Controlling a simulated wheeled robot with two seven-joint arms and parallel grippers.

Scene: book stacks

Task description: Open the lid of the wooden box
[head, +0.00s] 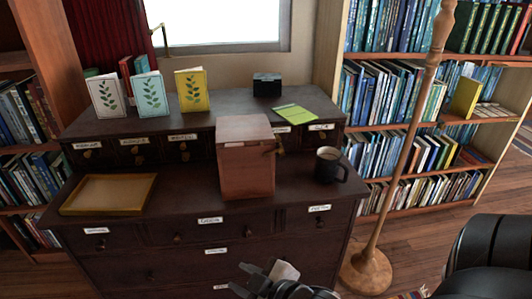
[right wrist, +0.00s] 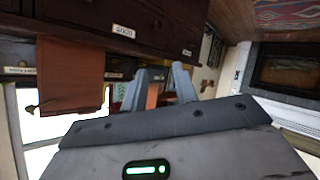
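The reddish wooden box (head: 246,172) stands upright on the front of the dark desk (head: 180,205), right of centre. Its lid (head: 243,129) looks shut, and a small brass-coloured part sits near its right edge. The box also shows at the left of the right wrist view (right wrist: 75,75), which looks upside down. My right gripper (head: 268,272) is low in front of the desk, below and apart from the box. In the right wrist view its two fingers (right wrist: 160,78) are spread with nothing held between them. My left gripper is not in view.
A yellow tray (head: 108,211) lies left of the box. A dark mug (head: 330,166) stands close to its right. Upright books (head: 193,90), a green notepad (head: 295,114) and a black camera-like object (head: 267,84) sit behind. A wooden pole (head: 400,165) stands right of the desk.

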